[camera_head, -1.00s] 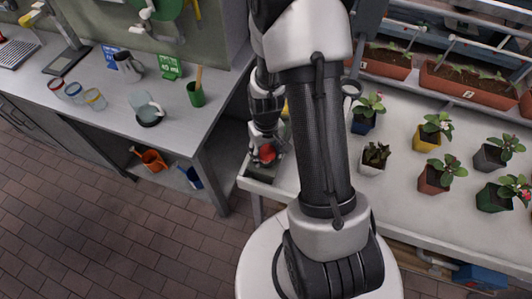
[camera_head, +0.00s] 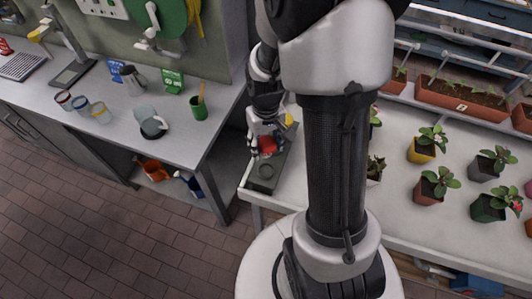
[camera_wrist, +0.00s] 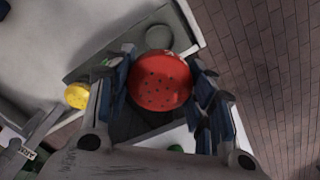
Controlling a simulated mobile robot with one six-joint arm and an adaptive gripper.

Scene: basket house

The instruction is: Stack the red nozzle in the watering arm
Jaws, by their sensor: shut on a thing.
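The red nozzle (camera_wrist: 160,80), a round perforated head, sits between the fingers of my gripper (camera_wrist: 163,88) in the wrist view. In the head view my gripper (camera_head: 266,148) is shut on the red nozzle (camera_head: 268,144), above the dark tray (camera_head: 262,184) at the left end of the plant table. The tray (camera_wrist: 100,58) has a round seat (camera_wrist: 158,37) just beyond the nozzle in the wrist view. A yellow nozzle (camera_wrist: 77,96) is to the left of my fingers. I cannot clearly identify the watering arm.
Potted plants stand on the white table (camera_head: 400,225) to the right, including a yellow pot (camera_head: 422,151). The left workbench (camera_head: 190,135) holds a green cup (camera_head: 198,107), glasses and a jug. A floor gap separates bench and table.

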